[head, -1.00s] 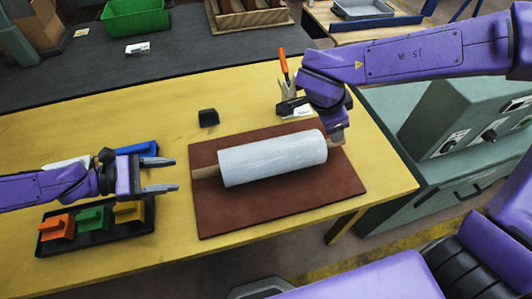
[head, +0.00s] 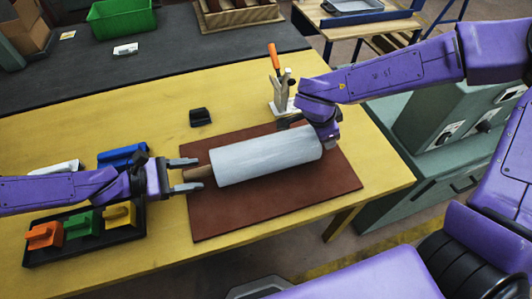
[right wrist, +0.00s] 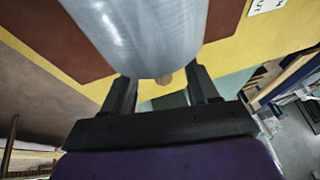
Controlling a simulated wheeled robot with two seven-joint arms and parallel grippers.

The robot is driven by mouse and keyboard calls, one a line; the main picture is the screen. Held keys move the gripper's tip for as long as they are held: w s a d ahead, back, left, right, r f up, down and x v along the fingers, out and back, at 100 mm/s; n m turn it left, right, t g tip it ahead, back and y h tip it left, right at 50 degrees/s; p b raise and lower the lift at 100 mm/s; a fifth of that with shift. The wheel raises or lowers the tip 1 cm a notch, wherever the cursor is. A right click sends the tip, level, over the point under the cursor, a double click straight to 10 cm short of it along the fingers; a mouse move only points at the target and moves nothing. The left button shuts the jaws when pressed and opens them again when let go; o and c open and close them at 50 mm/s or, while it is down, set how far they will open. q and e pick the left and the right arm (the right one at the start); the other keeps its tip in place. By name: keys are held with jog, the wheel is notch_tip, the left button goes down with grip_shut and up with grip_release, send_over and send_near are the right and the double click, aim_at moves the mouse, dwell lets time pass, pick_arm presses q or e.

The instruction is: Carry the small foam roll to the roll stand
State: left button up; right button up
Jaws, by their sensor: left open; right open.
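A pale grey roll (head: 265,156) with a wooden core (head: 199,174) lies on a brown mat on the yellow table. My left gripper (head: 201,175) is open, its fingers on either side of the core's left end. My right gripper (right wrist: 162,84) is open at the roll's right end. In the head view my right wrist hides this end. I cannot tell which thing is the roll stand.
The brown mat (head: 270,205) lies under the roll. A black tray (head: 80,250) of coloured blocks is at the left, beside a blue item (head: 122,156). A small black object (head: 200,117) and a tool holder (head: 284,103) stand behind the mat. A green bin (head: 122,18) is at the back.

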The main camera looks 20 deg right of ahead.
pick_arm(q)
jog(key=shift+x, duration=1.35)
pick_arm(e)
jog(key=shift+x, duration=1.35)
pick_arm(q)
jog(key=shift+s, duration=0.1)
grip_shut()
pick_arm(e)
grip_shut()
jog(key=shift+s, duration=0.1)
